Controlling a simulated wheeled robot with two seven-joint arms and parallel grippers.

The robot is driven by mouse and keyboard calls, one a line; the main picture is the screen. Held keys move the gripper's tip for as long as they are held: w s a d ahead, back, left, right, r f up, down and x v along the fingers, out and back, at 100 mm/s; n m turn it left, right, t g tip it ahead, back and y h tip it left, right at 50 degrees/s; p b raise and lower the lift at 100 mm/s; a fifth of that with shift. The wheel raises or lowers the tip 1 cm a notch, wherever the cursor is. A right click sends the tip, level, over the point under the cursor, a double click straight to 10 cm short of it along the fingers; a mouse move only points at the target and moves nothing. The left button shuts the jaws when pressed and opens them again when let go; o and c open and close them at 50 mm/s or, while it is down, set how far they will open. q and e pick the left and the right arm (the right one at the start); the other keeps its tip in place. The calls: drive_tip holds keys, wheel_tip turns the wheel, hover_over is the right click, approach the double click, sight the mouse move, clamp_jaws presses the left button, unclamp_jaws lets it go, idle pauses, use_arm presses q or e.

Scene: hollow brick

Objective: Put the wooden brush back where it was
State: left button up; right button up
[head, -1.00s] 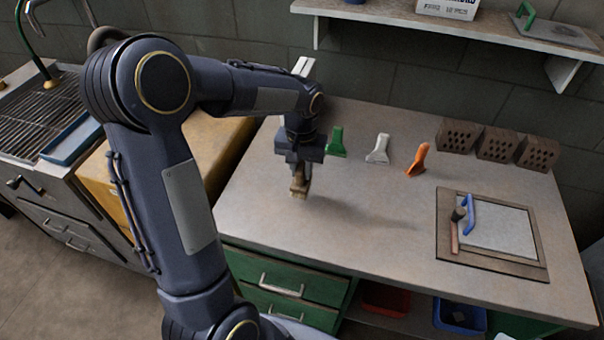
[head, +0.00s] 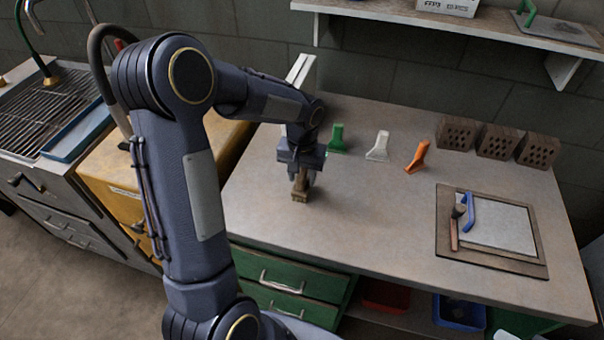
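My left gripper (head: 302,172) is over the left part of the grey worktop, pointing down. It appears shut on the wooden brush (head: 299,194), a brown tool with a narrow upper part and a wider lower end. The brush is upright, at or just above the worktop; I cannot tell whether it touches. The fingers hide part of the brush. My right gripper is not in view.
Green (head: 337,139), white (head: 378,147) and orange (head: 417,158) scraper-like tools stand behind to the right. Several hollow bricks (head: 497,143) line the back. A framed board (head: 505,228) holds a blue-handled tool and a hammer-like tool. The middle worktop is clear.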

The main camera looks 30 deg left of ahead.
use_arm(q)
wheel_tip(320, 180, up, 12)
drive_tip(key=s+d+t+h, duration=0.2)
drive_tip(key=s+d, duration=0.1)
drive_tip(key=s, duration=0.8)
drive_tip(key=s+d+m+t+h, duration=0.1)
drive_tip(key=s+d+t, duration=0.2)
drive_tip(key=s, duration=0.8)
drive_tip(key=shift+d+r+t+h, duration=0.3)
drive_tip(key=shift+d+r+h, duration=0.1)
drive_tip(key=shift+d, duration=0.25)
